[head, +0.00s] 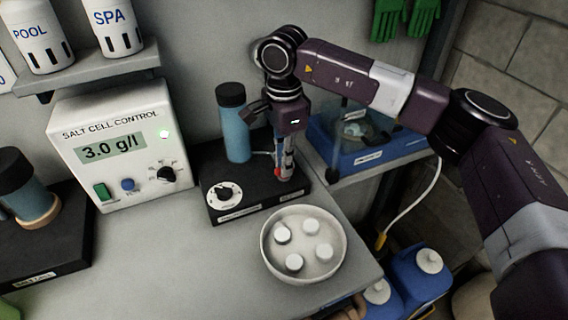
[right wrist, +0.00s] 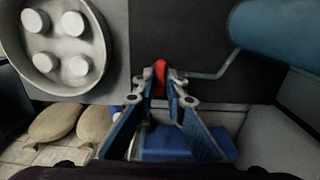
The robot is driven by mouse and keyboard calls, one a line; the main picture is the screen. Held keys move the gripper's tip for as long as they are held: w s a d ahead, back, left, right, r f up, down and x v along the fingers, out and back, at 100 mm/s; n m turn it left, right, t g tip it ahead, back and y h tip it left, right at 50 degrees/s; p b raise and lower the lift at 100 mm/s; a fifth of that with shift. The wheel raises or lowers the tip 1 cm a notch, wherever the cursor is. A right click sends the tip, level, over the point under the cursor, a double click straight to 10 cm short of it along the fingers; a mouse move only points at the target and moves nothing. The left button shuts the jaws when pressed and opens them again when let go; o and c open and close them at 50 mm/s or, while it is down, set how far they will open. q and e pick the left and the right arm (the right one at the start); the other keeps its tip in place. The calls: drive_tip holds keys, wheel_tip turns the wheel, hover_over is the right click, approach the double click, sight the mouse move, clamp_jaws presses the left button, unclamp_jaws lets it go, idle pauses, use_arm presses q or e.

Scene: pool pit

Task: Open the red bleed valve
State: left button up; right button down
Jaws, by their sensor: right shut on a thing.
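The red bleed valve (right wrist: 160,72) shows in the right wrist view as a small red piece between my fingertips, beside a thin grey pipe (right wrist: 208,74). My right gripper (right wrist: 160,90) is shut on it. In the head view my right gripper (head: 283,172) points down at the right part of the black base (head: 250,204), to the right of the blue cylinder (head: 236,133) with the black cap. Only a bit of red shows there, as the fingers hide most of the valve. Its turn angle cannot be told. My left gripper is in neither view.
A white bowl (head: 304,276) with several white tablets stands in front of the base. The salt cell control box (head: 122,148) is to the left. A blue tray (head: 374,160) sits behind right. Blue jugs (head: 417,277) stand below the counter's right edge.

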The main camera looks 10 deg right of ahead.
drive_tip(key=shift+w+r, duration=0.1)
drive_tip(key=shift+r, duration=0.05)
drive_tip(key=c, duration=2)
unclamp_jaws()
drive_tip(key=shift+o, duration=0.2)
wheel_tip(320, 180, up, 12)
